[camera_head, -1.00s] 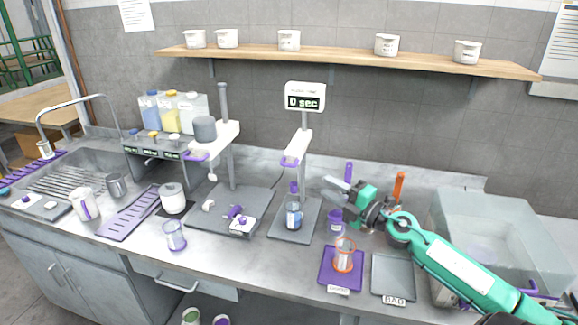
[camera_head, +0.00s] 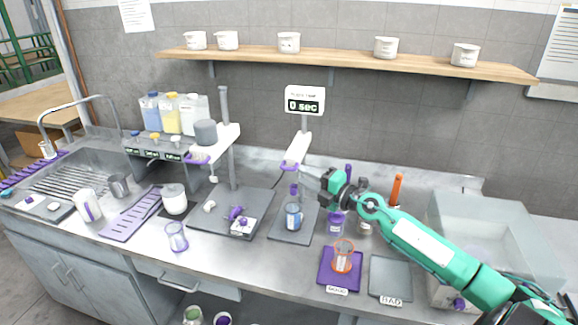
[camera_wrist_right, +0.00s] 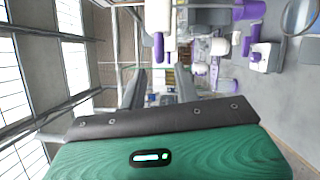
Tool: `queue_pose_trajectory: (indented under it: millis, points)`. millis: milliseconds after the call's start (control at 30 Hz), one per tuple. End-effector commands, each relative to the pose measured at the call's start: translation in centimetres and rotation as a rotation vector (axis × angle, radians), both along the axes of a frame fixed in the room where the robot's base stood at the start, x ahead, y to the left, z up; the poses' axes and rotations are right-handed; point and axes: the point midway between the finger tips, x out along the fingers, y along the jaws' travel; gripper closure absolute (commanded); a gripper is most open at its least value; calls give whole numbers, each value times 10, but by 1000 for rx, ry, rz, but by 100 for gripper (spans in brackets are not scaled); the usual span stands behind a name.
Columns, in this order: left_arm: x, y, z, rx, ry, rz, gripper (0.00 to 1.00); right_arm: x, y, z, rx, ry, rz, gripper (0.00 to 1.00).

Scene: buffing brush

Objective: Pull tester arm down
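The tester (camera_head: 305,103) stands at the middle back of the counter, its display reading "0 sec". Its white tester arm (camera_head: 298,148) is raised and ends in a purple tip. Below it, a glass with bluish content (camera_head: 293,216) stands on a grey plate (camera_head: 283,236). My right gripper (camera_head: 311,172) is just right of the tester arm, apart from it as far as I can see. In the wrist view its two fingers (camera_wrist_right: 160,88) stand apart with nothing clearly between them. A white and purple part, probably the tester arm, shows beside them (camera_wrist_right: 158,28). My left gripper is out of view.
A second stand (camera_head: 224,135) with a grey cylinder is to the left. Purple (camera_head: 338,284) and grey (camera_head: 390,278) mats lie in front right, the purple one holding an orange-rimmed glass (camera_head: 343,258).

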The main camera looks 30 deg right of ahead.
Motion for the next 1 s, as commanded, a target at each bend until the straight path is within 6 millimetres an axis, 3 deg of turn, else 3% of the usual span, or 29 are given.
queue_pose_trajectory:
  millis: [500, 967, 1000]
  points:
    - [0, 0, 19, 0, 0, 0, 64, 53, 18, 5, 1, -1, 0, 68]
    - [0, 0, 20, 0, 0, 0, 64, 61, 21, 4, 0, 0, 1, 68]
    - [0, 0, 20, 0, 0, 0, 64, 61, 21, 4, 0, 0, 1, 72]
